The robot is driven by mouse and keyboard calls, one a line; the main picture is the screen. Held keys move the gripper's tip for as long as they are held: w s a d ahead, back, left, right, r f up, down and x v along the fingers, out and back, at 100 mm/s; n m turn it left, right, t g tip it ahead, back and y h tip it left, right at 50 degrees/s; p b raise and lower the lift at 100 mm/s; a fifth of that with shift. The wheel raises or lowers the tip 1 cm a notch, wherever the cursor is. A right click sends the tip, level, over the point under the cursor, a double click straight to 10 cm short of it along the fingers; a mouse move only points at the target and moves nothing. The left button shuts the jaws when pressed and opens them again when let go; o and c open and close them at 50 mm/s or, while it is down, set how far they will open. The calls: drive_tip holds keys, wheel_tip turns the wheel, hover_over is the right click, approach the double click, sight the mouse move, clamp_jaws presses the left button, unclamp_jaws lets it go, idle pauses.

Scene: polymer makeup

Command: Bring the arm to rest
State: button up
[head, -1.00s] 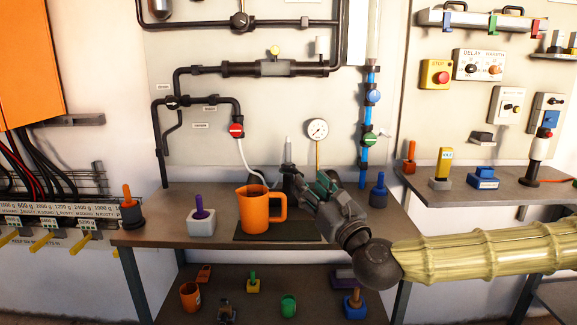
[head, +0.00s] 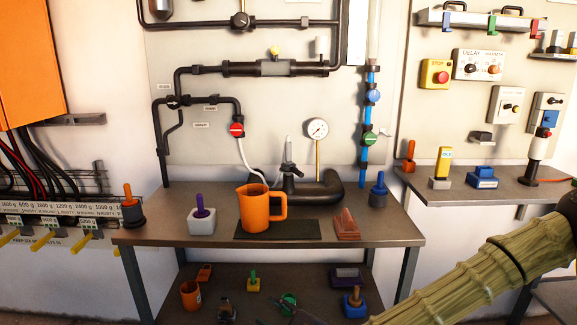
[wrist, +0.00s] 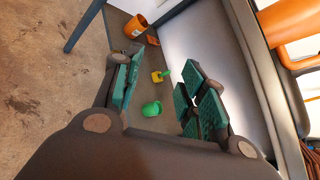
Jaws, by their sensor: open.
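My gripper (wrist: 160,85) shows in the wrist view with its two green-padded fingers spread wide apart. Nothing is held between them. Beyond the fingers, a green cup (wrist: 151,108) and a yellow block with a green peg (wrist: 160,76) lie on the lower shelf, apart from the gripper. In the head view my sleeved arm slopes from the right edge to the bottom edge. Most of the gripper is out of that view; dark thin parts near the green cup (head: 288,301) may be its fingertips.
The workbench (head: 180,233) holds an orange pitcher (head: 255,210), a white block with a purple peg (head: 201,222), a reddish wedge (head: 346,225) and a dark curved pipe (head: 327,190). A side shelf (head: 462,192) with several items stands at right. An orange cup (wrist: 135,26) stands on the lower shelf.

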drive_tip(key=s+d+f+n+g+h, duration=0.25)
drive_tip(key=s+f+n, duration=0.25)
drive_tip(key=s+f, duration=0.55)
drive_tip(key=s+d+f+n+g+h, duration=0.1)
drive_tip(key=s+d+f+n+g, duration=0.5)
drive_tip(key=f, duration=0.7)
drive_tip(key=s+d+f+n+h, duration=0.3)
drive_tip(key=s+d+f+n, duration=0.2)
drive_tip(key=s+d+f, duration=0.45)
drive_tip(key=s+d+n+g+h, duration=0.2)
drive_tip(key=s+d+n+h, duration=0.15)
drive_tip(key=s+d, duration=0.4)
wheel_tip(320, 180, up, 16)
drive_tip(key=w+p, duration=0.1)
drive_tip(key=p, duration=1.4)
drive_tip(key=shift+d+f+y+p, duration=0.2)
drive_tip(key=shift+y+p, duration=0.1)
drive_tip(key=shift+p, duration=0.05)
